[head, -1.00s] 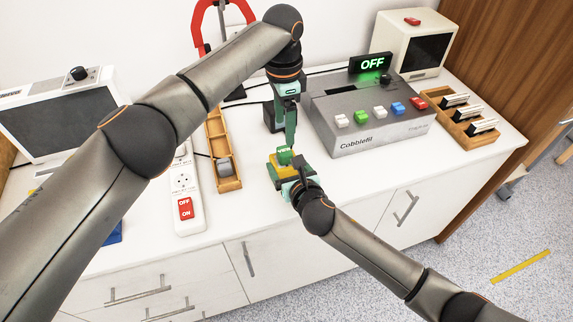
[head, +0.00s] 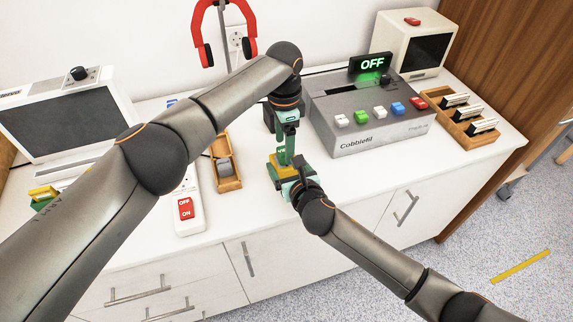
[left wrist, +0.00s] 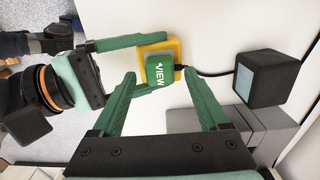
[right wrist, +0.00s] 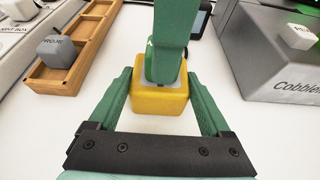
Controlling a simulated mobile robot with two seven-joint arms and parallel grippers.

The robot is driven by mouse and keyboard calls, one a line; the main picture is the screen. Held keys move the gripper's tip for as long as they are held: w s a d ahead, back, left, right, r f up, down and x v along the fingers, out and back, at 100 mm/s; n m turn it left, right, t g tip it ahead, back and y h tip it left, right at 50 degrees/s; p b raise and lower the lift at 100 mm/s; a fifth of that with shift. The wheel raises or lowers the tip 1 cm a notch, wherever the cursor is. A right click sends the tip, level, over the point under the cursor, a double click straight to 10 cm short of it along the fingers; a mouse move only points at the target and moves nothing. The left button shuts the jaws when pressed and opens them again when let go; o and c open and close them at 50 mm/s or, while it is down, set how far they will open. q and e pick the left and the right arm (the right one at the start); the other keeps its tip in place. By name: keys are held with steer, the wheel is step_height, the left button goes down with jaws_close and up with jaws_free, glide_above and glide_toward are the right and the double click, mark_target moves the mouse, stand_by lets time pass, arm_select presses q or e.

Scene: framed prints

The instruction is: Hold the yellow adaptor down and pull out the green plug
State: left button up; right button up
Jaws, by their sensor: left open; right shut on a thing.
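The yellow adaptor (right wrist: 160,103) stands on the white counter; it also shows in the left wrist view (left wrist: 172,44). The green plug (left wrist: 158,71), marked VIEW, sits on top of it; in the head view it is mostly hidden by my left fingers. My left gripper (left wrist: 158,76) is open, pointing down, with one fingertip on each side of the plug and gaps visible. My right gripper (right wrist: 160,80) comes from the front and is shut on the adaptor, one finger along each side. It also shows in the head view (head: 284,172).
A black block (left wrist: 270,76) with a cable stands behind the adaptor. The grey Cobblefil machine (head: 365,112) is to the right, its sign reading OFF. A wooden tray (head: 229,176) and a white power strip (head: 189,208) lie to the left. The counter's front edge is close.

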arm_select(q)
steer(key=shift+f, duration=1.3)
stand_by(0.4)
jaws_close()
stand_by(0.4)
steer(key=shift+r, duration=0.15)
steer(key=shift+r, duration=2.85)
